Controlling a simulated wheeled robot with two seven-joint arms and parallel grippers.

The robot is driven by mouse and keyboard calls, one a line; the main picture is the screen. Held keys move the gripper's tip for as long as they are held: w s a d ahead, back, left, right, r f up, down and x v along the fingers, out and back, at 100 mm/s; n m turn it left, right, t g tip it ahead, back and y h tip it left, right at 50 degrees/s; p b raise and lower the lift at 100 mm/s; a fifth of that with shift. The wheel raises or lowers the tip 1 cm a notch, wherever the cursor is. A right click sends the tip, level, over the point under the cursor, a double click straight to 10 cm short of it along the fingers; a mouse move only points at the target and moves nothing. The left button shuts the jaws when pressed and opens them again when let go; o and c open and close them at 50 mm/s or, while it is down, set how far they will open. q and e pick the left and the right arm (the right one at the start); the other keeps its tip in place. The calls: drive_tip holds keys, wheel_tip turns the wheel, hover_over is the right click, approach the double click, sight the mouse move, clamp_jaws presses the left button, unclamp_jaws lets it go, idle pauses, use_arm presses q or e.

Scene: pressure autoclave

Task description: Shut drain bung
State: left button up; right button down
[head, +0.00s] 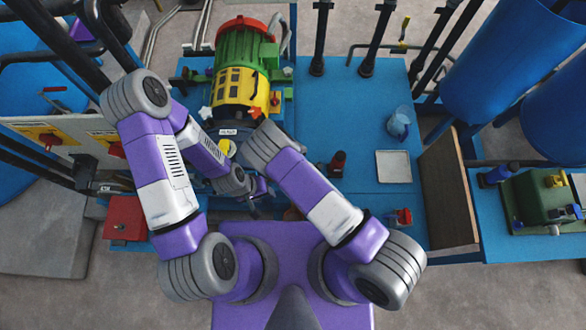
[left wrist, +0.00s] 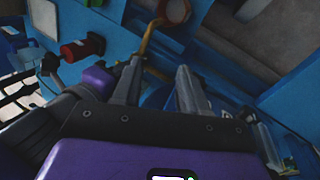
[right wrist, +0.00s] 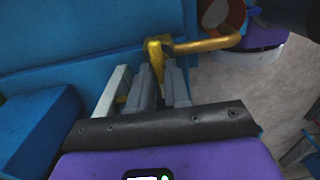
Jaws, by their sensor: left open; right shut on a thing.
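A brass-coloured bent fitting (right wrist: 205,43) runs from a squarish block to a reddish-brown ring (right wrist: 237,14) in the right wrist view. My right gripper (right wrist: 157,68) is shut on the block end of this fitting. In the left wrist view a brass rod (left wrist: 148,40) leads up to a brown ring (left wrist: 174,12). My left gripper (left wrist: 160,72) is open there, with nothing between its fingers and the rod beyond the tips. In the head view my left gripper (head: 252,208) is small and low at the skid's front; my right gripper is hidden behind its arm. I cannot tell which part is the bung.
A blue skid deck (head: 340,120) carries a green and yellow motor (head: 240,70). A small red and dark fitting (head: 338,163), a clear jug (head: 399,124) and a white tray (head: 394,166) stand to the right. A red box (head: 126,218) is at the left.

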idle(0.4)
drive_tip(key=c, duration=1.1)
unclamp_jaws()
wheel_tip(320, 180, up, 8)
drive_tip(key=shift+f+p, duration=0.15)
drive_tip(key=shift+p, duration=0.35)
drive_tip(key=shift+f, duration=0.1)
